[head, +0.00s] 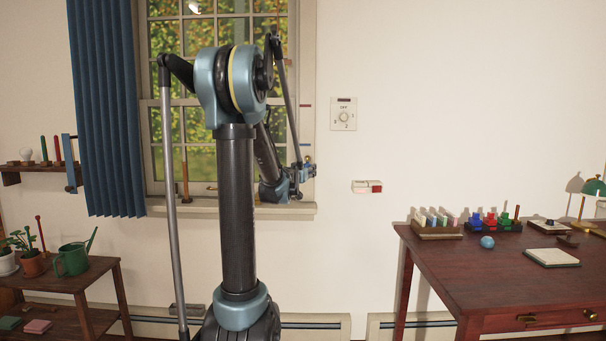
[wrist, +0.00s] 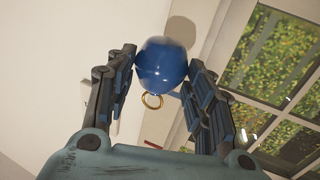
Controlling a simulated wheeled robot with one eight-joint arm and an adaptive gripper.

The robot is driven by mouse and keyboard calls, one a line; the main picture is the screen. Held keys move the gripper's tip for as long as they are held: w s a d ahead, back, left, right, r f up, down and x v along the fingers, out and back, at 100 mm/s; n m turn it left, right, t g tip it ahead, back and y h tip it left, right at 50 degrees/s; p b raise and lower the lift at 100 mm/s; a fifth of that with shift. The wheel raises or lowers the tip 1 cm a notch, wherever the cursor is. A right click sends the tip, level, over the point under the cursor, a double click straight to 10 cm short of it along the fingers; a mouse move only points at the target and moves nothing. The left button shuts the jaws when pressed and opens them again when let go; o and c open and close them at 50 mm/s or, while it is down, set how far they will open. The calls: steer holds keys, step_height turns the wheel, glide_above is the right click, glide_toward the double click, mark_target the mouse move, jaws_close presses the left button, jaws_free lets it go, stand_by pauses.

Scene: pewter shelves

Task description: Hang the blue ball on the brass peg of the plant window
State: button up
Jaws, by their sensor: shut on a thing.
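The blue ball (wrist: 162,62) is glossy and has a small brass ring (wrist: 152,101) on its lower side in the wrist view. My gripper (wrist: 163,72) is shut on the ball, with one finger on each side. In the head view my gripper (head: 305,171) is small, at the right edge of the window frame, above the sill; the ball is hard to make out there. The window (head: 180,125) shows foliage outside and is partly hidden by my arm. Short coloured marks, red (head: 305,105) and blue, sit along its right side. I cannot clearly pick out the brass peg.
A blue curtain (head: 104,110) hangs left of the window. A dial plate (head: 344,114) and a small red and white box (head: 367,186) are on the wall to the right. A desk (head: 450,262) at right holds another, lighter blue ball (head: 487,242). A watering can (head: 73,259) stands at left.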

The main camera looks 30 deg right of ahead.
steer(key=w+d+f, duration=0.1)
steer(key=w+d, duration=0.3)
steer(key=w, duration=0.2)
steer(key=shift+w+f, duration=0.15)
steer(key=shift+f, duration=0.05)
stand_by(0.9)
stand_by(0.6)
steer(key=o, duration=1.2)
steer(key=shift+c, duration=0.2)
steer(key=shift+a, duration=0.1)
steer(key=v, duration=1.2)
steer(key=shift+f, duration=0.1)
